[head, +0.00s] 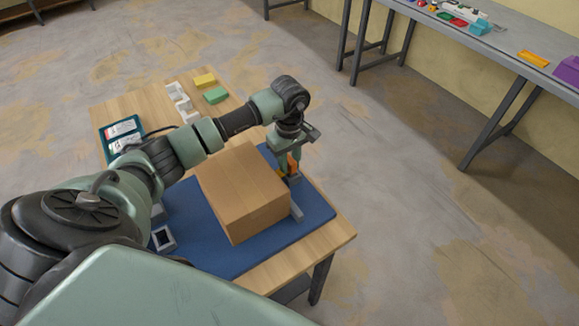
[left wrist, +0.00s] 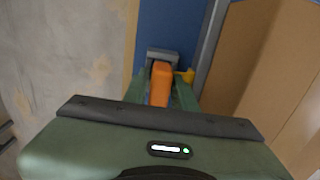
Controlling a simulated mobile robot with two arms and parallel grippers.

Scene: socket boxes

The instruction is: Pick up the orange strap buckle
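The orange strap buckle (left wrist: 160,84) stands between the two green fingers of my left gripper (left wrist: 161,92) in the left wrist view. The fingers lie close along both its sides; I cannot tell whether they press on it. Its far end is by a grey block (left wrist: 163,55). In the head view my left gripper (head: 286,160) points down beside the cardboard box, at the right side of the blue mat, with the buckle (head: 293,163) partly hidden by it. My right gripper is not in view.
The cardboard box (head: 242,195) stands left of the gripper on the blue mat (head: 215,262). A small yellow part (left wrist: 187,76) lies right beside the buckle. Green (head: 215,95) and yellow (head: 205,80) blocks lie at the table's back. A grey bench (head: 510,55) stands far right.

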